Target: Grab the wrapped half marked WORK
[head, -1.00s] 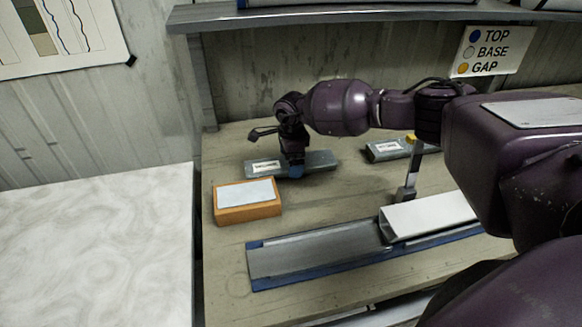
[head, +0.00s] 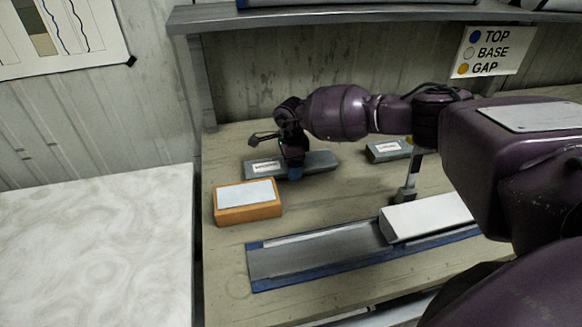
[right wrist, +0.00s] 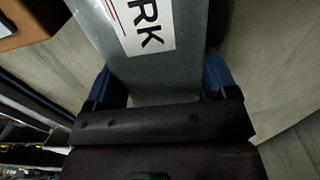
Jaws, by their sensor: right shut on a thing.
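The wrapped half marked WORK is a grey wrapped block (head: 320,160) with a white label, lying at the back left of the wooden bench in the head view. In the right wrist view the block (right wrist: 158,75) runs between my fingers, and the letters "RK" show on its label. My right gripper (head: 293,173) is shut on it, with a blue finger on each side in the right wrist view (right wrist: 165,85). I cannot tell whether the block is clear of the bench. A second grey wrapped block (head: 388,150) with a label lies farther right, partly hidden. My left gripper does not show.
An orange box with a pale top (head: 247,202) stands just in front of the held block. A blue-edged grey channel (head: 310,253) with a white piece (head: 428,216) lies along the front. A small upright tool (head: 406,190) stands behind it. A white table (head: 95,245) is at left.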

